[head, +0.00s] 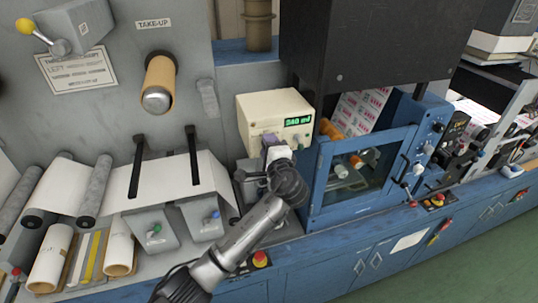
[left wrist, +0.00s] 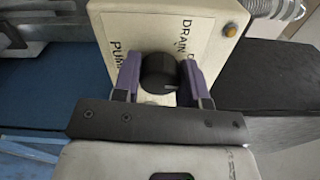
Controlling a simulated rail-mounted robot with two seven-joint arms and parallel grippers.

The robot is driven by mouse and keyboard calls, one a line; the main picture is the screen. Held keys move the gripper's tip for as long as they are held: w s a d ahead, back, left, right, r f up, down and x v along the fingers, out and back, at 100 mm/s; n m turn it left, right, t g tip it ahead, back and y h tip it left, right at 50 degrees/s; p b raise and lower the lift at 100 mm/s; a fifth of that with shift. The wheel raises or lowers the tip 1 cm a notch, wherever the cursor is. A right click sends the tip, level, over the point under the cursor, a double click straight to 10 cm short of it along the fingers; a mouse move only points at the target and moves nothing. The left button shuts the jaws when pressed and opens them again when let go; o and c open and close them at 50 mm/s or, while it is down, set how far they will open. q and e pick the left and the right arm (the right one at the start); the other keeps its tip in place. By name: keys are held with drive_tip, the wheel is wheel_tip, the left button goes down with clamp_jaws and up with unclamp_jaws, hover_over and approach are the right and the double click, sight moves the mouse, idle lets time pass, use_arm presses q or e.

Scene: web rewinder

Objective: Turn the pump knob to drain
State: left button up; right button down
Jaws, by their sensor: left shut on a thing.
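The cream pump box (head: 262,107) stands beside the blue cabinet and has a small green-lit display (head: 298,120). In the left wrist view the pump box (left wrist: 205,25) fills the top centre, with the words DRAIN and PUMP on its face. My left gripper (head: 270,142) is at the box's front. In the left wrist view the purple fingers of my left gripper (left wrist: 159,75) are shut on the round black knob (left wrist: 158,70), one on each side. I cannot tell which setting the knob points to. The knob is hidden in the head view. My right gripper is not in view.
The blue cabinet (head: 313,200) with a clear window stands just right of the pump box. A white web (head: 165,178) with black bars lies to the left. A red button (head: 260,259) is on the front ledge below my arm. An orange button (left wrist: 230,29) is on the pump box.

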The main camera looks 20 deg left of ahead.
use_arm(q)
drive_tip(key=n+b, duration=0.6)
drive_tip(key=shift+f, duration=0.3)
drive_tip(key=n+b, duration=0.3)
drive_tip(key=shift+r+n, duration=0.1)
drive_tip(key=shift+n, duration=0.3)
drive_tip(key=shift+n+b, duration=0.3)
drive_tip(key=shift+r, duration=0.1)
drive_tip(key=o, duration=0.9)
